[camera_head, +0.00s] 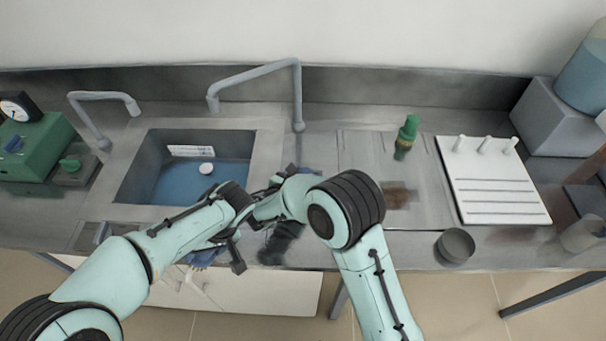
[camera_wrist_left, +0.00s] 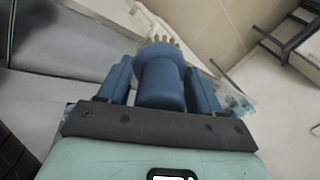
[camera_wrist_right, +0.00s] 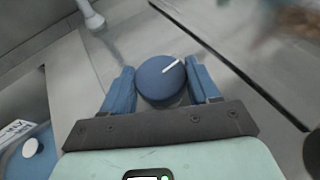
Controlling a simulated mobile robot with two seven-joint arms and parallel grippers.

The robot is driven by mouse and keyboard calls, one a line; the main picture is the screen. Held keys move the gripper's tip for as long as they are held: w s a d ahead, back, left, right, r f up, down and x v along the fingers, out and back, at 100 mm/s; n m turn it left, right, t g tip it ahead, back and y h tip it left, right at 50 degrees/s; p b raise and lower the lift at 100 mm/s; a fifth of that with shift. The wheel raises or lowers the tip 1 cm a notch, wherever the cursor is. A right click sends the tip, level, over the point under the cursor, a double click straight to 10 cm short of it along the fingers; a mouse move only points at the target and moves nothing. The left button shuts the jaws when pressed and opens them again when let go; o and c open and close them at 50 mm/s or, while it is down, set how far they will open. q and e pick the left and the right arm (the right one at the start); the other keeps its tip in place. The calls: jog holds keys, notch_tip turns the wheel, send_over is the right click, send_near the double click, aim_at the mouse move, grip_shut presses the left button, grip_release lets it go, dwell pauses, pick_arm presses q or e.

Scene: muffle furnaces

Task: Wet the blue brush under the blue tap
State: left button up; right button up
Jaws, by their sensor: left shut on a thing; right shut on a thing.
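The blue brush (camera_wrist_left: 160,82) is in my left gripper (camera_wrist_left: 162,88), which is shut on its handle; tan bristles point away from the gripper. In the head view the brush (camera_head: 203,256) is in front of the counter's front edge, outside the sink. My right gripper (camera_wrist_right: 165,88) is shut on a round blue knob (camera_wrist_right: 160,82) with a white line on top. The knob stands right of the sink, near the tall grey tap (camera_head: 298,90), whose spout reaches left toward the sink. In the head view my arms largely hide both grippers. No running water shows.
The sink (camera_head: 135,165) has a blue floor and a white disc (camera_head: 206,168). A shorter grey tap (camera_head: 90,120) stands left of it. A green bottle (camera_head: 406,137), a white pegged rack (camera_head: 495,185) and a grey cup (camera_head: 455,245) are on the right.

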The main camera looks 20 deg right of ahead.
pick_arm(q)
jog(key=shift+w+r, duration=0.2)
jog(key=shift+r, duration=0.4)
pick_arm(e)
jog(key=shift+m+g+h, duration=0.5)
jog(key=shift+m, duration=0.1)
pick_arm(q)
jog(key=shift+p, duration=0.3)
pick_arm(e)
jog(key=o, duration=1.1)
jog(key=shift+c, duration=0.2)
pick_arm(q)
jog(key=shift+r, duration=0.1)
pick_arm(e)
jog(key=shift+a, duration=0.1)
